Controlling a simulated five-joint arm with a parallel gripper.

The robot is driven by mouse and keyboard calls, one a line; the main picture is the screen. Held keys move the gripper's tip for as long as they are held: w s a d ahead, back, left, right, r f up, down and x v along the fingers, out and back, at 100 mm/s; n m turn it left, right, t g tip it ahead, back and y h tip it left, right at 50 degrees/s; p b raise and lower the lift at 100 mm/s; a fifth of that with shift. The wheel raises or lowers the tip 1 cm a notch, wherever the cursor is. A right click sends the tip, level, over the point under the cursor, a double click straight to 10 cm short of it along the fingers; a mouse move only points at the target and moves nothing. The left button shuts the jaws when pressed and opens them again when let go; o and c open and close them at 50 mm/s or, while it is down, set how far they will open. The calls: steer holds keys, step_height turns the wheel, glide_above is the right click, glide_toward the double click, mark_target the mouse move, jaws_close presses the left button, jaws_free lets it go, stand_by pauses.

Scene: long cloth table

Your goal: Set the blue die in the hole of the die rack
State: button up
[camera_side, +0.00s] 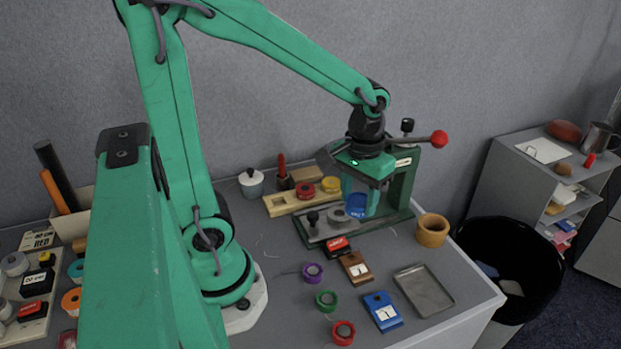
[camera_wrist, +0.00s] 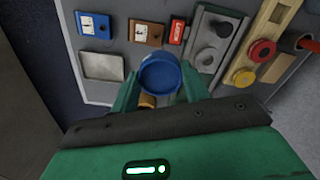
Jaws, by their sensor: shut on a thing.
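My gripper (camera_side: 362,196) is shut on the blue die (camera_side: 356,206), a round cup-like piece, and holds it in front of the green press. In the wrist view the blue die (camera_wrist: 160,74) sits between the two green fingers. The die rack (camera_side: 286,205) is a pale wooden strip left of the press, carrying a red die (camera_side: 305,189) and a yellow die (camera_side: 331,184). A hole (camera_side: 279,202) shows near its left end. The rack also shows at the upper right of the wrist view (camera_wrist: 264,36), apart from the gripper.
The green press (camera_side: 403,187) has a red-knobbed lever (camera_side: 438,139) and a grey base close to my gripper. A wooden cup (camera_side: 432,230), grey tray (camera_side: 424,290), and several tape rolls and stamps stand in front. A lidded pot (camera_side: 251,183) stands behind the rack.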

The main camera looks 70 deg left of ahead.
steer(key=a+n, duration=0.2)
steer(key=shift+s+n, duration=0.25)
steer(key=shift+n, duration=0.05)
steer(key=s+a+n, duration=0.5)
steer(key=a+n, duration=0.5)
steer(key=n, duration=0.5)
steer(key=shift+s+f, duration=0.15)
steer(key=shift+f, duration=0.1)
steer(key=s+a+f, duration=0.4)
steer(key=a+f, duration=0.3)
steer(key=a, duration=0.4)
steer(key=shift+f, duration=2)
